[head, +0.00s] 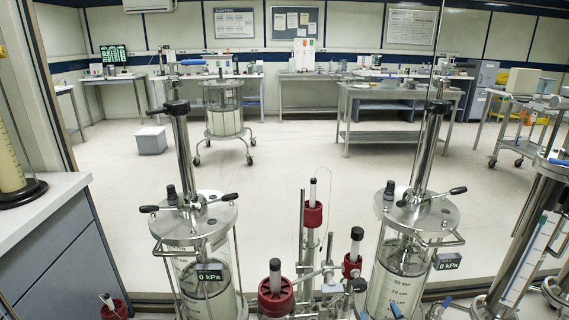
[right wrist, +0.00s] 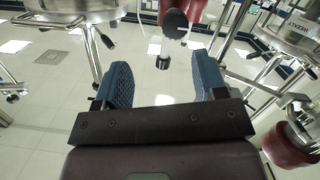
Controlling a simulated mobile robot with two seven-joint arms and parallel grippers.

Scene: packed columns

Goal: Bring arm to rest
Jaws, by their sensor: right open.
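My right gripper (right wrist: 162,72) shows in the right wrist view. Its two blue ridged fingers stand wide apart with nothing held between them. A black knob (right wrist: 175,23) and a small dark-ended piece (right wrist: 163,60) appear beyond the fingers, at the middle top; whether they are close to the fingertips I cannot tell. I cannot make out either gripper in the head view. My left gripper is not in view.
Two metal-lidded clear columns stand close: left lid (head: 192,221), right lid (head: 417,213). Between them are thin columns with red collars (head: 276,297), (head: 313,214). Metal columns (head: 530,240) crowd the right. A counter (head: 45,215) is at left. Open floor (head: 270,180) lies beyond.

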